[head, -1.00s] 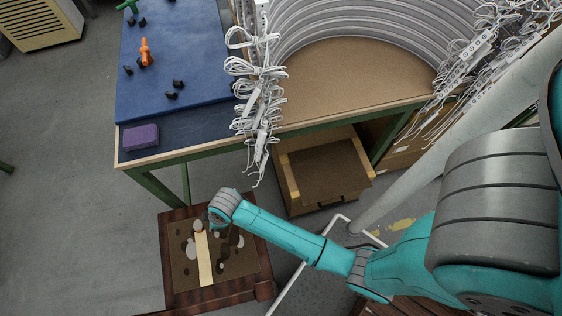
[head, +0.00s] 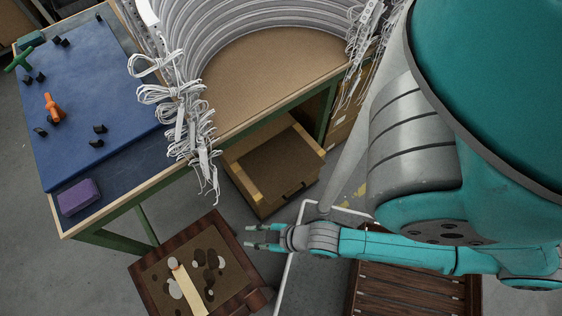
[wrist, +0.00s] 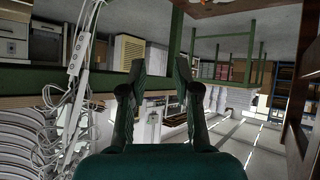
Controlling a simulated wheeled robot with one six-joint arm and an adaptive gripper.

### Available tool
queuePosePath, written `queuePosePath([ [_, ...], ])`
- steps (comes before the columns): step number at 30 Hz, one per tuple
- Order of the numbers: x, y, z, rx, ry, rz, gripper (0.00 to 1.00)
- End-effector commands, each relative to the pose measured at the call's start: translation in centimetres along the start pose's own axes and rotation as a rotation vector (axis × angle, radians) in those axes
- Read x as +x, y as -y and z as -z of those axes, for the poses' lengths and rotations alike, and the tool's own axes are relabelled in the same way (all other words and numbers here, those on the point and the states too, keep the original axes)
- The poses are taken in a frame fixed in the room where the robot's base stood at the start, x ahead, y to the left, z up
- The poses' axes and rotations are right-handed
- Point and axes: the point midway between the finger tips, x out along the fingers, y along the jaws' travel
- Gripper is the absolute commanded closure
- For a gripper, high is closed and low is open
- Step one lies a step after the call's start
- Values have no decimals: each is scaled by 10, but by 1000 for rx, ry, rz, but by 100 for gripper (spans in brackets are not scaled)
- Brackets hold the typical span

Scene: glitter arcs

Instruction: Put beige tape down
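A long flat beige strip (head: 188,290), which looks like the beige tape, lies on the low dark-wood-framed surface (head: 171,243) in the head view. Dark and pale round spots surround it. My gripper (head: 250,237) is above and to the right of the strip in the picture, apart from it, pointing left. Its two fingers are spread with nothing between them. The wrist view also shows the spread, empty fingers (wrist: 165,68); the strip does not show there.
A workbench with a blue mat (head: 85,110) stands behind, holding a purple block (head: 78,197), an orange piece (head: 53,107) and small black pieces. White cable bundles (head: 185,125) hang over its edge. An open drawer (head: 272,170) and a slatted wooden crate (head: 405,292) are nearby.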

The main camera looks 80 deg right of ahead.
Motion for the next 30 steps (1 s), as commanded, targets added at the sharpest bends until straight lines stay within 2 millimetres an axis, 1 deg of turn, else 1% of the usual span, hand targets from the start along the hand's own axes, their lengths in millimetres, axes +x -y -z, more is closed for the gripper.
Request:
queuePosePath([
  [1, -18, -3, 3, 19, -23, -14, 69],
  [5, -59, -9, 20, 65, -97, -47, 69],
  [9, -104, -16, 43, 113, -179, -77, 69],
  [12, -132, -20, 60, 144, -237, -93, 69],
  [15, -156, -23, 77, 168, -284, -104, 69],
  [18, -172, -25, 88, 184, -318, -110, 69],
  [21, -180, -26, 95, 193, -337, -114, 69],
  [30, -182, -27, 98, 197, -344, -114, 69],
])
